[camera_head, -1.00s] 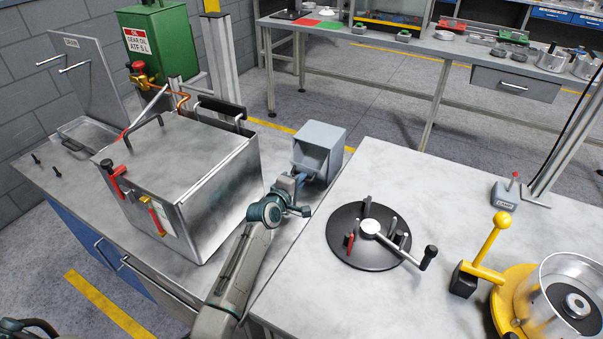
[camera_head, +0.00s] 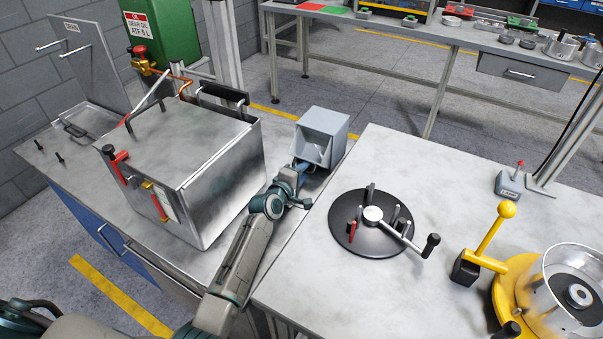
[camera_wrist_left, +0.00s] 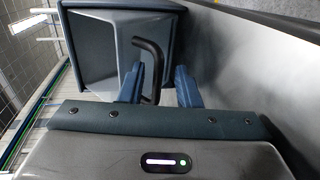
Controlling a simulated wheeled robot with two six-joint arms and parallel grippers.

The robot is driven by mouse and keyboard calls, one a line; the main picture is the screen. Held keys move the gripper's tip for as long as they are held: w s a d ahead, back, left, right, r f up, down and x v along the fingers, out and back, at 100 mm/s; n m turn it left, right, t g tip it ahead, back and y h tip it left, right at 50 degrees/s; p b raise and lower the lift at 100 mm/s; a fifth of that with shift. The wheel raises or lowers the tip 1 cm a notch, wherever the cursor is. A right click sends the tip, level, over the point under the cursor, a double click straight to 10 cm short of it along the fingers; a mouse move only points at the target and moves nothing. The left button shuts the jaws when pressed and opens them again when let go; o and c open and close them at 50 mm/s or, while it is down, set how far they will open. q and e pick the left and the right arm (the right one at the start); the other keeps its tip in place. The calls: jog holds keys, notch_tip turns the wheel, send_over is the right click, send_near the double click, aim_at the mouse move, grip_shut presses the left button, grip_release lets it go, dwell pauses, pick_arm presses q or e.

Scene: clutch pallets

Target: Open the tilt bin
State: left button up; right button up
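The tilt bin (camera_head: 327,122) is a grey-blue box at the far end of the left bench, beside the round fixture's table. Its front shows a hollow opening facing me. In the left wrist view the bin (camera_wrist_left: 95,50) shows its hollow interior and a dark bent handle (camera_wrist_left: 150,62). My left gripper (camera_head: 304,168) is at the bin's front. In the left wrist view its two blue fingers (camera_wrist_left: 158,88) are apart, with the handle's lower end between them; whether they touch it I cannot tell. My right gripper is not in view.
A large metal box (camera_head: 215,190) stands close to the left of my left arm. A black round fixture (camera_head: 345,240) with a crank is on the right table (camera_head: 400,165). A yellow lever (camera_head: 490,235) stands further right. A green oil tank (camera_head: 165,40) is behind the box.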

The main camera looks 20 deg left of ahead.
pick_arm(q)
jog(key=shift+v, duration=5.4)
